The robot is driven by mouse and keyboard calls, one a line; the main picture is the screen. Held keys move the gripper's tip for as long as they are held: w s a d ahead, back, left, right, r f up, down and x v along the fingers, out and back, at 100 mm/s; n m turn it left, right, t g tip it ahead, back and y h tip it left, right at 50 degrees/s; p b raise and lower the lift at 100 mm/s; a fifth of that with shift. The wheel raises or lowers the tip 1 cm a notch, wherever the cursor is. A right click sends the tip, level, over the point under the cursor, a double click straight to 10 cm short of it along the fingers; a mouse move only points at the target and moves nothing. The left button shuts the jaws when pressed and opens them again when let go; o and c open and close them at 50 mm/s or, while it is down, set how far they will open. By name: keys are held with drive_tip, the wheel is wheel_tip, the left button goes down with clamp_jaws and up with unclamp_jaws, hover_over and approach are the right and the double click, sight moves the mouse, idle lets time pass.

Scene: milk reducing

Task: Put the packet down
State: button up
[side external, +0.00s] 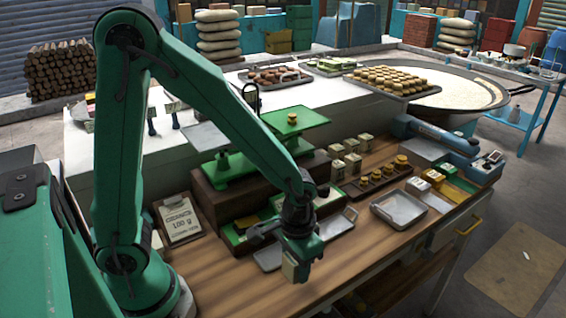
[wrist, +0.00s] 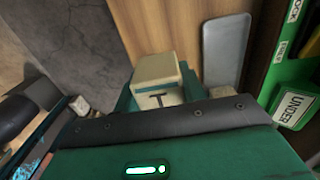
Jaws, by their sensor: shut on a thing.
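My gripper (side external: 304,254) is shut on a small cream packet (side external: 290,269), which hangs at the front edge of the wooden counter (side external: 225,290) in the side view. I cannot tell whether the packet touches the counter.
A grey tray (side external: 268,258) lies beside my gripper; it also shows in the wrist view (wrist: 226,50). Green balance scales (side external: 238,168) stand behind. Several similar packets (side external: 337,152), a weight rack (side external: 376,182) and an empty metal tray (side external: 399,208) are to the right. The front-left counter is clear.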

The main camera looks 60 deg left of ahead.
sight(296, 274)
drive_tip(key=shift+w+a+f, duration=0.35)
drive_tip(key=shift+w+a, duration=0.05)
drive_tip(key=shift+f, duration=0.1)
drive_tip(key=shift+f, duration=1.85)
drive_tip(key=shift+f, duration=0.15)
drive_tip(key=o, duration=1.1)
drive_tip(key=shift+r, duration=6.15)
